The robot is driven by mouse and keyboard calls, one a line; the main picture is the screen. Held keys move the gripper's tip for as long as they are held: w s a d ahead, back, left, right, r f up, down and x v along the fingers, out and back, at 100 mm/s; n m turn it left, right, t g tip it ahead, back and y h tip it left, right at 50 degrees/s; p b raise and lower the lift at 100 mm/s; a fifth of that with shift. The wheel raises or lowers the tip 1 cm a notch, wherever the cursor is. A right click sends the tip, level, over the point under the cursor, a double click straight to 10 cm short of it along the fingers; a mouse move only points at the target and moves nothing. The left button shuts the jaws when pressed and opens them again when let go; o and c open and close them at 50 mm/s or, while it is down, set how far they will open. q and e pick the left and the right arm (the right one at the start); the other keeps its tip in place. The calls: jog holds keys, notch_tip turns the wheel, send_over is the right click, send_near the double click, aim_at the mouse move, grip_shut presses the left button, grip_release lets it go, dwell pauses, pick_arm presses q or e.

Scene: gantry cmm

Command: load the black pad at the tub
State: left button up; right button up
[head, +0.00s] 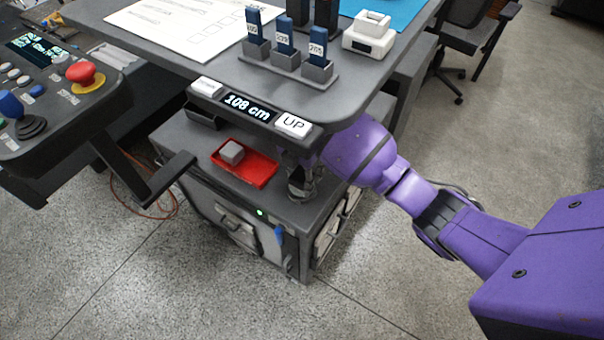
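A shallow red tray (259,172) lies on the top of the low grey cabinet (190,147), with a small grey block (231,152) in it. A dark open-topped box (203,117) sits behind it, partly under the desk edge; I cannot tell whether it is the tub. I cannot make out a black pad for certain. My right arm comes in from the right, and its gripper (301,185) is low over the cabinet's right end, right of the red tray. The desk edge and the arm partly hide it, and its finger opening is unclear. My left gripper is not in view.
The desk (225,75) overhangs the cabinet, with a height display (249,107) on its front edge. Blue tags in a grey stand (287,65) and a white device (369,38) stand on it. A control panel (60,95) is at left. The front floor is clear.

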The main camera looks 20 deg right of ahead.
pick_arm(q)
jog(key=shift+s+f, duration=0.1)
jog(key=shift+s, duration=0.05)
pick_arm(e)
jog(key=shift+f, duration=0.2)
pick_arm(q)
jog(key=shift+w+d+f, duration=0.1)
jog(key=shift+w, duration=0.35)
pick_arm(e)
jog(key=shift+f, duration=0.3)
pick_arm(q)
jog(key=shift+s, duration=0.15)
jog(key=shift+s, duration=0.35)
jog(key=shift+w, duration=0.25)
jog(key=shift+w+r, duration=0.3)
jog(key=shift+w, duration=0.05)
pick_arm(e)
jog(key=shift+f, duration=0.1)
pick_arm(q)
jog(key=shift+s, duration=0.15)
pick_arm(e)
jog(key=shift+s, duration=0.1)
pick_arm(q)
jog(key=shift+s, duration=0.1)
